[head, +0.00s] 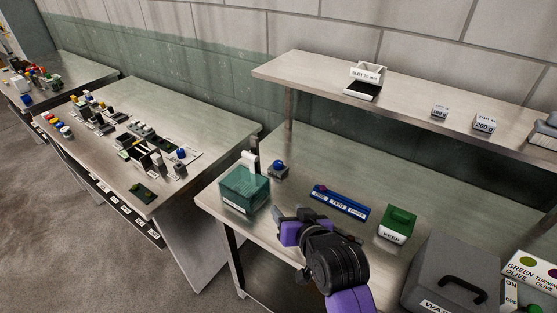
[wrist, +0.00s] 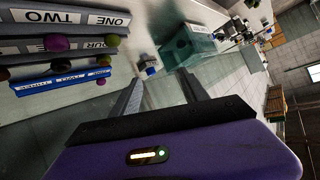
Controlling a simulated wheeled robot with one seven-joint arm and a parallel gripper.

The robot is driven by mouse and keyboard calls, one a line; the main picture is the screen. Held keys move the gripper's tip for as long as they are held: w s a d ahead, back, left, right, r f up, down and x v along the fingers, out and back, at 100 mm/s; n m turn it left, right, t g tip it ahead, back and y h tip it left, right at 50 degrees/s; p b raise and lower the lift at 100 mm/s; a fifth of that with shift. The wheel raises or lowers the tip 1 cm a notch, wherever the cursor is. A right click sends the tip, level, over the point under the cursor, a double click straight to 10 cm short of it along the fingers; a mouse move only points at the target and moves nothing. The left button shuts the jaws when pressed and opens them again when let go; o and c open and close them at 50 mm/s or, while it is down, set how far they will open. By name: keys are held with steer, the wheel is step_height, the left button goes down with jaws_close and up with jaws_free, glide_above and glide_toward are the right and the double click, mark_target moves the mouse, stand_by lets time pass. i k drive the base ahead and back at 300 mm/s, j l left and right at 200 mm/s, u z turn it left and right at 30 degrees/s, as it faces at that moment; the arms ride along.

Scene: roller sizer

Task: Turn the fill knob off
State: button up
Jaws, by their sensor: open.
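A blue round knob on a small grey base (head: 278,168) stands on the near table, behind the teal bin's right side. I see no readable label on it, so I cannot confirm it is the fill knob or tell its setting. It also shows in the wrist view, as a blue knob (wrist: 150,70) just beyond the fingertips. My gripper (head: 291,213) is in front of the knob in the head view, apart from it. Its two fingers (wrist: 160,76) are spread with nothing between them.
A teal bin (head: 244,190) stands left of the knob. A blue labelled tray (head: 340,202) and a green KEEP box (head: 397,222) lie to the right. The wrist view shows dark labelled rails (wrist: 60,45) with purple and olive balls. A shelf (head: 420,105) overhangs behind.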

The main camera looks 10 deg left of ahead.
mark_target(277, 165)
steer(key=i+j, duration=0.65)
steer(key=i, duration=0.25)
